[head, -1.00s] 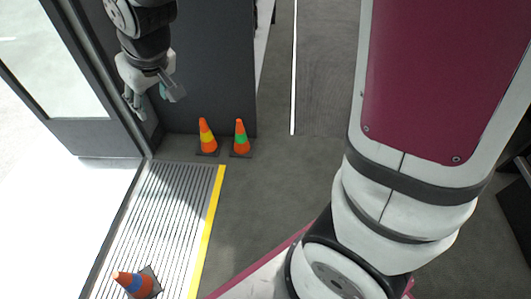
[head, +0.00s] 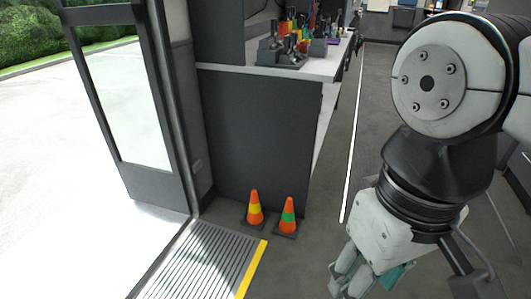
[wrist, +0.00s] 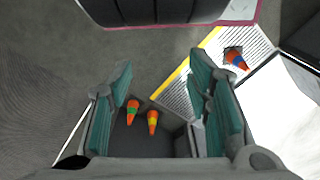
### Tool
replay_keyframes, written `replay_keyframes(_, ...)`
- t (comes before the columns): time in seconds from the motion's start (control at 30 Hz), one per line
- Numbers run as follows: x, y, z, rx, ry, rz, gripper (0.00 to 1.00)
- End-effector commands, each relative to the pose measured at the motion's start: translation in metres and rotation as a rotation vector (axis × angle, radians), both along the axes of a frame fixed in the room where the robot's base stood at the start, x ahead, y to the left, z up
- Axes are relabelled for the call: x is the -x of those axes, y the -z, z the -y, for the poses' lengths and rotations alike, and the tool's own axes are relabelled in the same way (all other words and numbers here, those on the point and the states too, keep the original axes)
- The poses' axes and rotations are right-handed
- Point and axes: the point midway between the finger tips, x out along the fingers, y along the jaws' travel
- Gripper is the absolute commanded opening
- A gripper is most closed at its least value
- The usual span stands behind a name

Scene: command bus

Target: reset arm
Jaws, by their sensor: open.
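My gripper (head: 372,272) shows at the lower right of the head view, hanging below my arm over the dark floor. In the wrist view my gripper (wrist: 165,112) has its two teal-padded fingers spread wide, with nothing held between them. Beyond the fingers, well apart from them, the floor and cones show in the wrist view.
An orange cone with a yellow band (head: 254,208) and one with a green band (head: 288,217) stand by a dark cabinet (head: 260,140). A blue-banded cone (wrist: 236,60) is on the ribbed step (head: 205,262) by the open door. The counter (head: 325,68) holds several small items.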

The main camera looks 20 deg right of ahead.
Motion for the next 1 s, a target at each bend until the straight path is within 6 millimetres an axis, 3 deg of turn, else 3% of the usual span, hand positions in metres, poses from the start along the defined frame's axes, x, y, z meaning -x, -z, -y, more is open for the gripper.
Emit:
replay_keyframes(0.73, -0.001, 0.0, 0.0, 0.0, -0.001, 0.003, 0.46)
replay_keyframes(1.0, -0.012, -0.046, 0.0, 0.001, -0.005, 0.043, 0.46)
